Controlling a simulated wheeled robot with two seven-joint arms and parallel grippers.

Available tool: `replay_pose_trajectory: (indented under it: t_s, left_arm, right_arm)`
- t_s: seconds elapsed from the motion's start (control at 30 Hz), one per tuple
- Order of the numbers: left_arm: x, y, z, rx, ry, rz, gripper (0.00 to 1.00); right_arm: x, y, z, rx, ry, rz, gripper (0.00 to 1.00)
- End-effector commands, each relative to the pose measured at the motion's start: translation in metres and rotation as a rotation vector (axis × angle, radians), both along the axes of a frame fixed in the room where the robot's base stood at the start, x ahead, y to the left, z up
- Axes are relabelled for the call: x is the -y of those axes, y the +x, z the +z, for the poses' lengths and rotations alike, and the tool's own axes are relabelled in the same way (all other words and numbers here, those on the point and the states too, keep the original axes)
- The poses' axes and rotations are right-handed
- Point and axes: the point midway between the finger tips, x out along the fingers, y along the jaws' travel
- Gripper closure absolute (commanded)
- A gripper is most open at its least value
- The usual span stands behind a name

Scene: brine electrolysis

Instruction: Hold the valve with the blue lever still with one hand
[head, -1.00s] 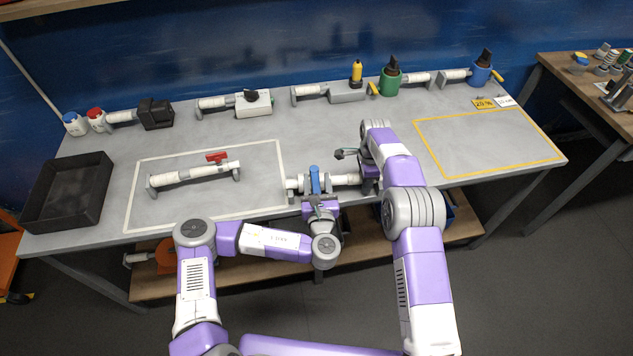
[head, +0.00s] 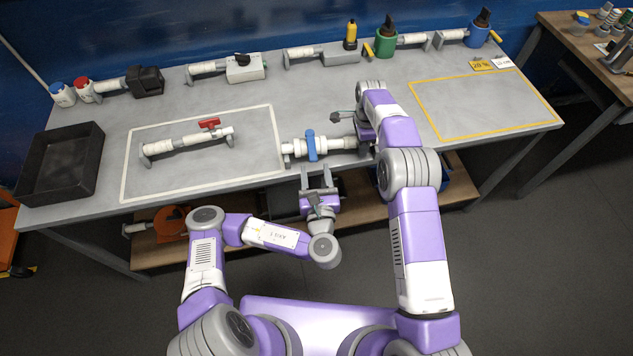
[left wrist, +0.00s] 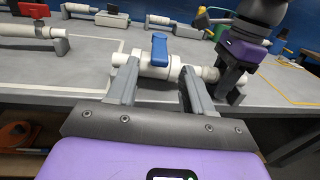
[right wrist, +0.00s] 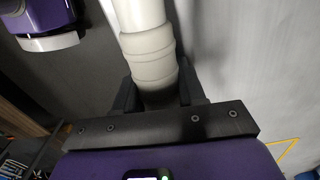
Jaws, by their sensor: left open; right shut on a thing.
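The valve with the blue lever (head: 310,144) sits in a white pipe run near the front edge of the table. In the left wrist view the blue lever (left wrist: 159,50) stands upright on the white valve body. My left gripper (head: 317,170) is open and empty just in front of the valve, apart from it, with its fingers pointing at it. My right gripper (right wrist: 157,92) is shut on the white pipe (right wrist: 147,40) of this assembly, right of the valve.
A pipe with a red-lever valve (head: 209,124) lies inside the white outline at left. A black tray (head: 60,165) stands at the far left. Other devices line the back. The yellow-outlined area (head: 480,105) is empty.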

Motion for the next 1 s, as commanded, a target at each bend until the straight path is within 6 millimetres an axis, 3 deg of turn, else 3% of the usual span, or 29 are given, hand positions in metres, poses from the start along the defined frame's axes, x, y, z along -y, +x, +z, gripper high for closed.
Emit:
replay_pose_trajectory:
  t_s: [0.3, 0.8, 0.83, 1.0]
  left_arm:
    - [0.005, -0.025, 0.001, 0.001, -0.003, 0.001, 0.49]
    - [0.005, -0.029, 0.001, 0.002, -0.001, 0.003, 0.49]
    - [0.005, -0.029, 0.001, 0.002, -0.001, 0.003, 0.49]
    - [0.005, -0.029, 0.001, 0.002, -0.001, 0.003, 0.49]
  right_arm:
    - [-0.001, 0.000, 0.001, 0.002, 0.002, 0.000, 1.00]
    - [-0.001, 0.000, 0.001, 0.002, 0.002, 0.000, 1.00]
    - [-0.001, 0.000, 0.001, 0.002, 0.002, 0.000, 0.56]
    - [-0.001, 0.000, 0.001, 0.002, 0.001, 0.000, 0.30]
